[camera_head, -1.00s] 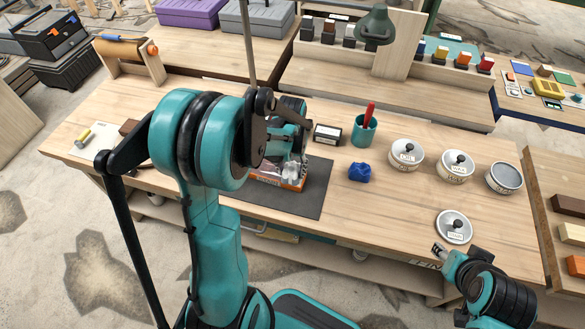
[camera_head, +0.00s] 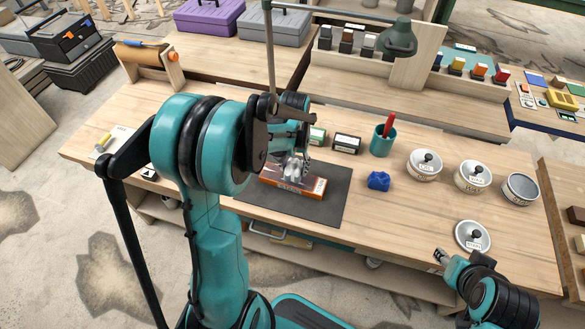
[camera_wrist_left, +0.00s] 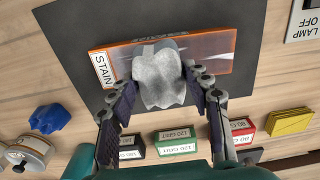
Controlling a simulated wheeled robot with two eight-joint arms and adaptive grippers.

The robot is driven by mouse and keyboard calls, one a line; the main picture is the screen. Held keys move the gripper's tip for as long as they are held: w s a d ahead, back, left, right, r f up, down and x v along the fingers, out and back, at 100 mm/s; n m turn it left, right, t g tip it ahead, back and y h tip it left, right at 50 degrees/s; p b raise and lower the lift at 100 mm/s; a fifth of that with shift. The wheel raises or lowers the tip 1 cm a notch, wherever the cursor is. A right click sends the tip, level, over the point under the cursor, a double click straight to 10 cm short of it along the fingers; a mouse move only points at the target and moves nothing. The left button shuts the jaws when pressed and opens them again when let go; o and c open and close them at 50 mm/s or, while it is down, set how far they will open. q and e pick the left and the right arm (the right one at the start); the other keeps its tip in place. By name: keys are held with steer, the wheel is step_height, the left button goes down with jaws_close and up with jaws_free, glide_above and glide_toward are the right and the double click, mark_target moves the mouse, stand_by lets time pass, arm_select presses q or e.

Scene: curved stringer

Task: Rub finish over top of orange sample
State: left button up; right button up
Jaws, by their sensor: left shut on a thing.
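The orange sample (camera_head: 313,187) lies flat on a dark mat (camera_head: 328,206) on the workbench. In the left wrist view the sample (camera_wrist_left: 215,55) shows a glossy reddish-brown top, orange edges and a white STAIN label at its left end. My left gripper (camera_head: 298,172) is shut on a crumpled whitish cloth pad (camera_wrist_left: 160,75), which lies over the middle of the sample's top and seems to touch it. The pad hides part of the sample. My right gripper (camera_head: 440,256) is near the bench's front edge, away from the sample; its fingers are too small to read.
A blue crumpled cloth (camera_head: 378,180) lies right of the mat. Sanding blocks (camera_head: 347,143) and a teal cup (camera_head: 383,140) stand behind. Lidded tins (camera_head: 424,166) stand at right, with a loose lid (camera_head: 473,236) near the front edge. A lamp (camera_head: 399,40) overhangs the back.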

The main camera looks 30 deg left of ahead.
arm_select(q)
step_height(320, 180, up, 3)
steer(key=shift+a+f+p, duration=0.15)
steer(key=shift+f+p, duration=0.05)
steer(key=shift+p, duration=0.65)
steer(key=shift+r+p, duration=0.7)
steer(key=shift+r, duration=0.35)
